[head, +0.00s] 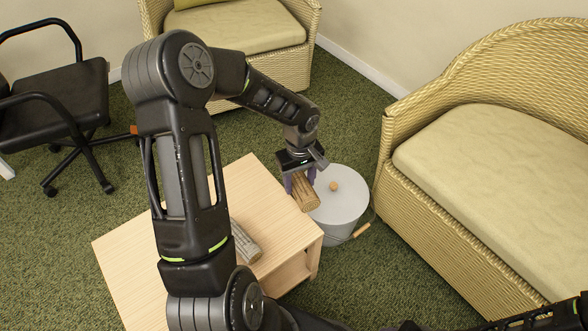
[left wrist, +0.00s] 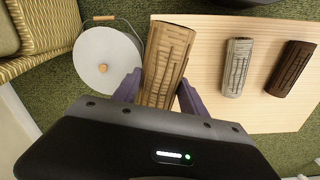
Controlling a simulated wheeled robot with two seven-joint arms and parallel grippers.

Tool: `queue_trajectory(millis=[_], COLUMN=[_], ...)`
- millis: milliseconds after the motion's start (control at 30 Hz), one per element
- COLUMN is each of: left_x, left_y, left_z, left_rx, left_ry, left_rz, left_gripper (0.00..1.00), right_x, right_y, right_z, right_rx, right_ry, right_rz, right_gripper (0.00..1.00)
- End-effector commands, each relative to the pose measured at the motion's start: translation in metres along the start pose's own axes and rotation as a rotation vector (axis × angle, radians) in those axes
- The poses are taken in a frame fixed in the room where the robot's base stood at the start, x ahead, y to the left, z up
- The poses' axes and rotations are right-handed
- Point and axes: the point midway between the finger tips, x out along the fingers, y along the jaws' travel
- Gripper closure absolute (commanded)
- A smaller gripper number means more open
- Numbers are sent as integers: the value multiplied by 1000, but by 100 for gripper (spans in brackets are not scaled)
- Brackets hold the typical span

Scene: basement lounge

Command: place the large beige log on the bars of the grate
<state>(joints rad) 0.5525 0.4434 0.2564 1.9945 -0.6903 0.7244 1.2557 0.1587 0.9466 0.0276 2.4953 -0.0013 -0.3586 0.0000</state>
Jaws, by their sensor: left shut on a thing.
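The large beige log (left wrist: 167,62) is ribbed and tan, and sits between the purple fingers of my left gripper (left wrist: 158,90) in the left wrist view. In the head view my left gripper (head: 301,180) is shut on this log (head: 305,194), above the table's far right corner, beside the lidded bucket. The log's near end is hidden by the gripper body in the wrist view. No grate shows in either view. My right gripper does not show; only dark parts of an arm appear along the bottom right edge of the head view.
A light wooden table (head: 122,246) carries a grey log (head: 246,244); the wrist view also shows a dark brown log (left wrist: 293,69). A grey lidded bucket (head: 346,213) stands beside the table. A wicker sofa (head: 480,165), wicker armchair (head: 235,28) and black office chair (head: 60,100) stand around.

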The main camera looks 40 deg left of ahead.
Motion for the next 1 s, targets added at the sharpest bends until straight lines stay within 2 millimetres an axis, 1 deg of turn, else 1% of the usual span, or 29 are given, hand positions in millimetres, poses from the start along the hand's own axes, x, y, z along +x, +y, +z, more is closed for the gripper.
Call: queue_trajectory(millis=[33, 200, 300, 400, 500, 600, 1000], left_x=[-29, -78, -104, -122, -133, -136, -134], left_y=[12, 51, 71, 87, 97, 102, 103], left_z=[8, 41, 61, 79, 90, 97, 98], left_rx=[89, 457, 670, 849, 973, 1038, 1056], left_ry=[-2, -3, -2, -1, 2, 4, 4], left_rz=[3, 3, 1, 0, -2, -3, -3], left_gripper=[100, 100, 100, 100, 100, 100, 100], right_x=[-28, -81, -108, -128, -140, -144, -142], right_y=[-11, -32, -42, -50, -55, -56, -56], right_z=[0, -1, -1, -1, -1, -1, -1], right_rx=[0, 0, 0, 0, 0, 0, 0], right_ry=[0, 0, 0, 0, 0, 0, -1], right_rz=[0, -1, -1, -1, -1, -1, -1], right_gripper=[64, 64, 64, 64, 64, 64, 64])
